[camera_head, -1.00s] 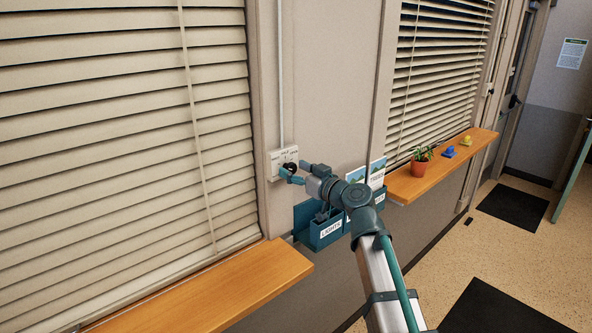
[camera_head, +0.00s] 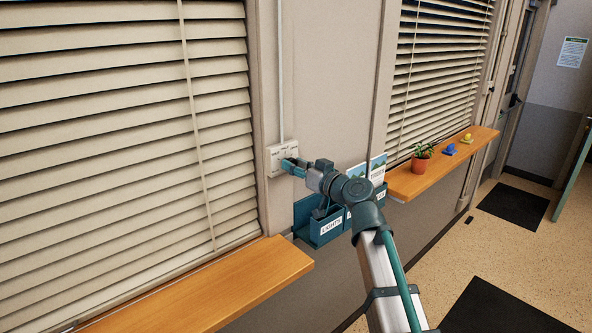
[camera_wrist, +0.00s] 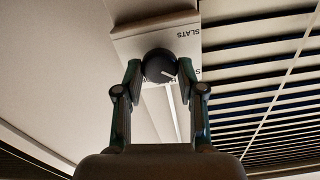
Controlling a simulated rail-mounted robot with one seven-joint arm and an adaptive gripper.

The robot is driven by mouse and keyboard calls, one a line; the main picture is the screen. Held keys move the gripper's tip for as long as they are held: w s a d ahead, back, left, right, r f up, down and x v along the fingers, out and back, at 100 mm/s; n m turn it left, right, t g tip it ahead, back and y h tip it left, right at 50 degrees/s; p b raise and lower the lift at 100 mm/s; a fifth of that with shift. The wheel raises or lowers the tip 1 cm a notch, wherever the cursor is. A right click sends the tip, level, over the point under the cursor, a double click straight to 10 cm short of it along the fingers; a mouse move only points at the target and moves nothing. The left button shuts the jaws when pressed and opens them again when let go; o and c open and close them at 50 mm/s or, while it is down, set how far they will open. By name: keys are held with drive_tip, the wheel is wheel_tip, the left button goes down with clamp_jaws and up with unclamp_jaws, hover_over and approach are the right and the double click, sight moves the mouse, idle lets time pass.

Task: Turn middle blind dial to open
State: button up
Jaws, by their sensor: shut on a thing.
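A white dial plate (camera_head: 276,157) is fixed to the wall post right of the near blind (camera_head: 110,110), below a thin vertical rod. In the wrist view the plate (camera_wrist: 183,55) reads "SLATS". Its round black dial (camera_wrist: 157,66) has a white mark pointing to the lower right. My gripper (camera_wrist: 160,72) has one finger on each side of the dial and is shut on it. In the head view my gripper (camera_head: 291,166) reaches the plate from the right and mostly hides the dial. The near blind's slats are tilted, with narrow dark gaps between them.
Below the plate, teal wall holders (camera_head: 325,228), one labelled "LIGHTS", sit close under my wrist. A wooden sill (camera_head: 220,285) juts out at lower left. Another sill (camera_head: 405,185) under the far blind (camera_head: 440,70) holds a potted plant (camera_head: 421,160) and small blue and yellow objects.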

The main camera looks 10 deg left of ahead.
drive_tip(key=m+p, duration=0.1)
drive_tip(key=m, duration=0.6)
drive_tip(key=m+p, duration=0.1)
drive_tip(key=m, duration=0.6)
drive_tip(key=m+p, duration=0.1)
drive_tip(key=m, duration=0.7)
drive_tip(key=shift+w+d+f, duration=0.1)
drive_tip(key=shift+f, duration=0.15)
drive_tip(key=o, duration=1.1)
drive_tip(key=v, duration=1.2)
